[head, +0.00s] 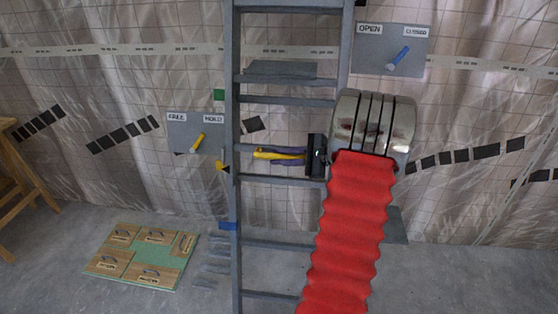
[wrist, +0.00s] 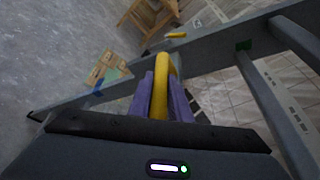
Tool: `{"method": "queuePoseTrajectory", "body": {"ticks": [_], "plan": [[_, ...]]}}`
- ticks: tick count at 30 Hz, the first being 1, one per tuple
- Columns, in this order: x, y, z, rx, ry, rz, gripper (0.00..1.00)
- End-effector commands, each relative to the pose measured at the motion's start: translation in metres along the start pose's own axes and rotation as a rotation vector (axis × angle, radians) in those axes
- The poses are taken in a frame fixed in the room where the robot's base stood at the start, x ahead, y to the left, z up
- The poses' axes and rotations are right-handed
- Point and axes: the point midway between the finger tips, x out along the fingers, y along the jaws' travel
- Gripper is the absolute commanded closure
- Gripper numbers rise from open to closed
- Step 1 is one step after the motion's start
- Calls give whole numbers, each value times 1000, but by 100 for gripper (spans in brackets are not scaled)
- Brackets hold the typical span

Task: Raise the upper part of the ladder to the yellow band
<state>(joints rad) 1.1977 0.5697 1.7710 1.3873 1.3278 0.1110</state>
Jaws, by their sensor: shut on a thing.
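The grey ladder (head: 236,200) stands upright in the middle of the head view, with rungs across it. My gripper (head: 282,155) reaches in from the right at mid-height, its purple fingers shut around a yellow bar (head: 262,153). In the wrist view the yellow bar (wrist: 162,85) runs between both fingers (wrist: 160,98). A small yellow piece (head: 222,167) sits at the left rail, a green mark (head: 219,95) is higher, and a blue band (head: 228,226) is lower. I cannot tell which mark belongs to the upper part. My arm hides part of the right rail.
A panel marked FREE and HOLD (head: 180,133) has a yellow lever (head: 198,143) tilted towards HOLD. A panel marked OPEN and CLOSED (head: 370,65) has a blue lever (head: 398,57) tilted towards CLOSED. A green board with wooden pieces (head: 145,262) lies on the floor. A wooden stand (head: 15,185) is far left.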

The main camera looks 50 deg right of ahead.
Motion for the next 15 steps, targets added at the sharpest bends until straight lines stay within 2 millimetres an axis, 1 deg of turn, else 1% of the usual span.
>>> {"method": "queuePoseTrajectory", "body": {"ticks": [1,2,3,9,15], "plan": [[-6,-7,-3,-8,14,-14,100],[-6,-7,-3,-8,15,-14,82],[-5,-7,-3,-8,15,-14,79],[-3,-6,-2,-7,9,-11,65],[-2,-4,-1,-5,6,-7,64]]}}
